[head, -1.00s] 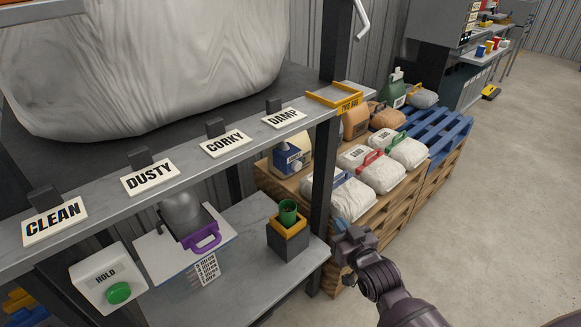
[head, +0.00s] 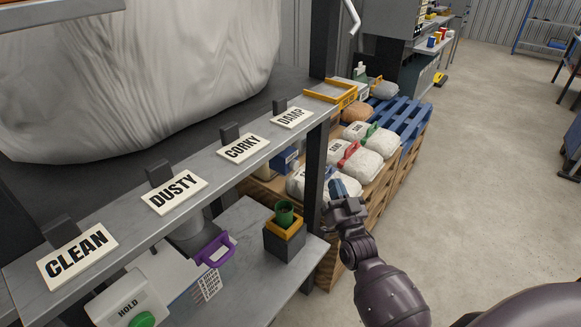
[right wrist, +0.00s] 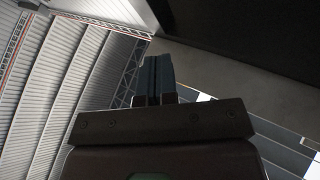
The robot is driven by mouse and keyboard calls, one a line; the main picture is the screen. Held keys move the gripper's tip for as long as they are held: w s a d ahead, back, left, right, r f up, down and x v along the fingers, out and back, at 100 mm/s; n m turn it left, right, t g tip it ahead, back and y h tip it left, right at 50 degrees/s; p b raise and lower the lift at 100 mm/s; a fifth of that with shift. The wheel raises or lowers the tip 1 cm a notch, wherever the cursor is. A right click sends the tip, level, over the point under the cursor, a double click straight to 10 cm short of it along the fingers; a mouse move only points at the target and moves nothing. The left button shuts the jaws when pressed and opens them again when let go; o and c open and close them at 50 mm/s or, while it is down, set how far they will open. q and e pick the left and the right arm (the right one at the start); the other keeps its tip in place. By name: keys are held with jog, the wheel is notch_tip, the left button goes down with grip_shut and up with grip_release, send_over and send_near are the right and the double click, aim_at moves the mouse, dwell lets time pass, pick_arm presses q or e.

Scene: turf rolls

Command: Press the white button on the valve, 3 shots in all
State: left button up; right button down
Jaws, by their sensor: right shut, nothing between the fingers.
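I cannot make out a white button on a valve in these views. Under the shelf a grey fixture with a purple handle (head: 215,250) shows partly, its upper part hidden by the shelf edge. A white HOLD box (head: 127,296) with a green button (head: 143,320) is cut off at the bottom left. My right gripper (head: 338,190) is shut and empty, held right of the shelf's dark post, in front of the white bags in the picture. Its closed fingers also show in the right wrist view (right wrist: 153,80), against the roof and a dark surface. My left gripper is not in view.
The shelf edge (head: 130,220) carries signs CLEAN, DUSTY, CORKY and DAMP. A green cup in a yellow-rimmed holder (head: 284,226) stands on the lower shelf. White bags (head: 367,166) lie on wooden pallets, with a blue pallet (head: 402,115) behind. Open floor lies at right.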

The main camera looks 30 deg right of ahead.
aim_at(295, 165)
jog(key=shift+s+d+r+h, duration=0.1)
jog(key=shift+s+r+h, duration=0.2)
jog(key=shift+r, duration=0.15)
jog(key=shift+w, duration=0.1)
jog(key=w+a+b, duration=0.2)
jog(key=w+a, duration=0.1)
jog(key=w, duration=0.5)
jog(key=shift+a, duration=0.2)
dwell(0.6)
dwell(0.7)
